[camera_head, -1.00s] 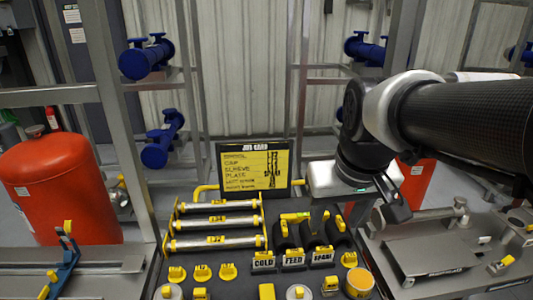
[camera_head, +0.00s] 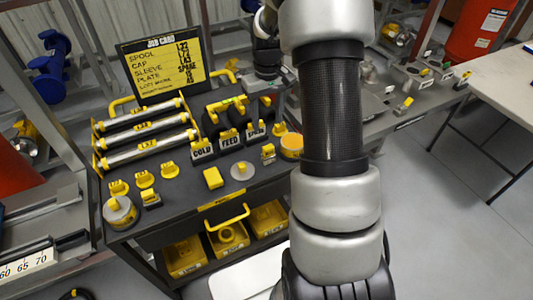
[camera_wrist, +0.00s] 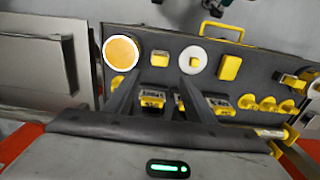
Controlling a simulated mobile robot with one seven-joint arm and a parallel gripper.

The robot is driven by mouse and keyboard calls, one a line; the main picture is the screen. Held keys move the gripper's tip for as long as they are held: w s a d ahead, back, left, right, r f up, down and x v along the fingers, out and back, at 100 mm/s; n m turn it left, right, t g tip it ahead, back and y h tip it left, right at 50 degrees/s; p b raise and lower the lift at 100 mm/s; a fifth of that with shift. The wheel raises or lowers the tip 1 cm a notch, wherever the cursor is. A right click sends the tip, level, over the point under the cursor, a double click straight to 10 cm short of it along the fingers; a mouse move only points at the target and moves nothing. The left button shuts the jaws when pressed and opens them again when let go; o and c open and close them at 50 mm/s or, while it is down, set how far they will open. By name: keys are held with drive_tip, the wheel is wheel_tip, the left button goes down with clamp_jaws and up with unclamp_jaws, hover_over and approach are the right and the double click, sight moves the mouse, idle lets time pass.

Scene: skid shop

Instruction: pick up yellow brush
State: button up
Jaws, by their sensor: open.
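No bristled brush is clear to me; I cannot tell which yellow item it is. A plain yellow block (camera_head: 213,178) lies on the front of the dark cart top, and it also shows in the wrist view (camera_wrist: 230,67). A grey disc with a yellow knob (camera_head: 242,170) is beside it, also in the wrist view (camera_wrist: 193,60). An orange-topped round tin (camera_head: 291,146) stands to the right, also in the wrist view (camera_wrist: 121,52). My gripper (camera_wrist: 161,75) is open and empty, pointing over the cart top. In the head view my arm hides much of it.
A cart (camera_head: 160,226) holds a rack of silver rods (camera_head: 145,127), labelled holders (camera_head: 229,140) and several yellow pieces. A job card (camera_head: 163,66) stands behind. Yellow bins (camera_head: 228,237) sit below. A pale table (camera_head: 508,85) is at right, with open floor before it.

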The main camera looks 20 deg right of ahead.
hover_over(268, 147)
drive_tip(key=f, duration=0.7)
drive_tip(key=shift+w, duration=0.25)
drive_tip(key=shift+s+d+f, duration=0.1)
drive_tip(key=shift+f, duration=1.3)
drive_tip(key=shift+s+f, duration=0.1)
drive_tip(key=shift+f, duration=1.25)
drive_tip(key=shift+c, duration=0.3)
drive_tip(key=c, duration=1.1)
